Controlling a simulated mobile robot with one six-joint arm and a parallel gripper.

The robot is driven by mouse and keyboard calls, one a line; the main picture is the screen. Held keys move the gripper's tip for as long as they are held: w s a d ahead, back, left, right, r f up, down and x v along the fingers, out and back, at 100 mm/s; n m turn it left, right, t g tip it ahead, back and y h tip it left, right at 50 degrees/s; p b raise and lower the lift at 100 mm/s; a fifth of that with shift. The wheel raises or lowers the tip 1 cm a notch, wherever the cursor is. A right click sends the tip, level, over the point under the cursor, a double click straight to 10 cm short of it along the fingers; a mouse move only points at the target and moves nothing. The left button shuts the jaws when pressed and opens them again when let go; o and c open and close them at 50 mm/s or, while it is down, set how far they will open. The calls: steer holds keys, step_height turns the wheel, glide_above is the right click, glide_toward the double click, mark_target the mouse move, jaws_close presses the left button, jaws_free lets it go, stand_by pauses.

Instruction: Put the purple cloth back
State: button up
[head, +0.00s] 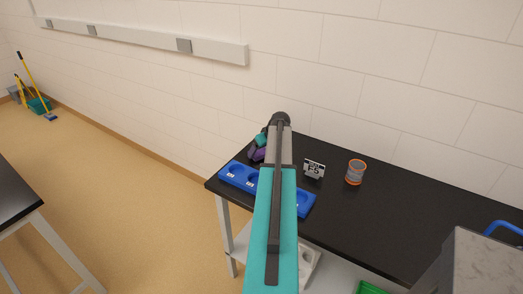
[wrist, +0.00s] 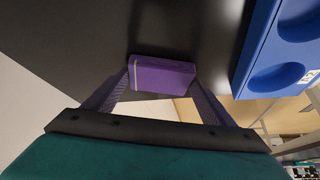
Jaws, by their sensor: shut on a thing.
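The purple cloth (wrist: 162,74) is a small folded block with a pale stripe near its left end. My gripper (wrist: 162,80) is shut on it, one finger at each end, in the wrist view. In the head view a bit of purple cloth (head: 258,155) shows at the left of my arm, over the far left part of the black table. The blue holder (head: 238,180) with round recesses and white labels lies at the table's front left edge. My arm hides its middle. It also shows at the right of the wrist view (wrist: 257,45), apart from the cloth.
On the black table (head: 405,215) stand a small sign (head: 314,169) and an orange-rimmed grey cup (head: 355,173), right of my arm. A wall is behind the table. The tabletop right of the cup is mostly clear. A grey block-like unit (head: 485,262) is at lower right.

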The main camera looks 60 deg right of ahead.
steer(key=shift+f, duration=0.15)
steer(key=o, duration=0.9)
steer(key=shift+o, duration=0.2)
steer(key=shift+r, duration=0.2)
steer(key=b+v, duration=0.3)
steer(key=v, duration=0.9)
